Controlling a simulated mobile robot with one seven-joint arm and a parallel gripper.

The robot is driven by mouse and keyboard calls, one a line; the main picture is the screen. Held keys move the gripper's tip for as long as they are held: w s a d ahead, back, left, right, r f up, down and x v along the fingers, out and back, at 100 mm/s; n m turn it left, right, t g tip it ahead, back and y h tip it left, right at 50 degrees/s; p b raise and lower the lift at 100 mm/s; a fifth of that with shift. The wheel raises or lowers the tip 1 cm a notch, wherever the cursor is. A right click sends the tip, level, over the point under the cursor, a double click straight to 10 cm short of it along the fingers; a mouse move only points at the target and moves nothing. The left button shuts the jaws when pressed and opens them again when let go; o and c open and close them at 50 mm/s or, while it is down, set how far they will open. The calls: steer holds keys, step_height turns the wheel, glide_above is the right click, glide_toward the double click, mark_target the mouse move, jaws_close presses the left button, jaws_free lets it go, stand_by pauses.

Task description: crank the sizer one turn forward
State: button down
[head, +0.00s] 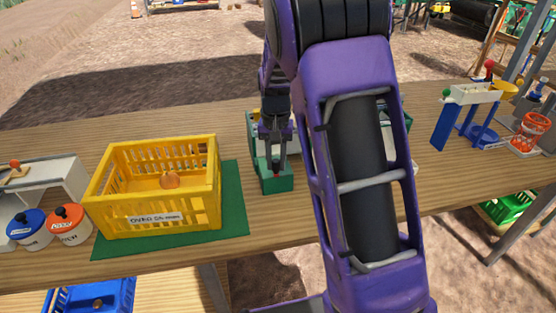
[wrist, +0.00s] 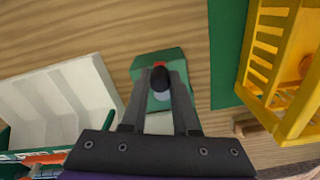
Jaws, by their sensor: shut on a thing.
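The sizer (wrist: 60,95), white troughs with green sides, shows at the left in the wrist view. In the head view it is mostly hidden behind my arm, with a green edge (head: 253,125) showing. A green block (head: 275,182) stands at its near side on the table; it also shows in the wrist view (wrist: 140,70). My gripper (head: 276,150) points down over this block. In the wrist view my gripper (wrist: 160,85) is shut on a dark crank handle (wrist: 160,80) with red by its tip. The crank's link to the sizer is hidden.
Two lidded jars (head: 50,228) stand farther left. A white and blue stand (head: 470,95) is at the right. Bare table lies between mat and block.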

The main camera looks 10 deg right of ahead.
steer(key=shift+w+a, duration=0.15)
steer(key=shift+a, duration=0.35)
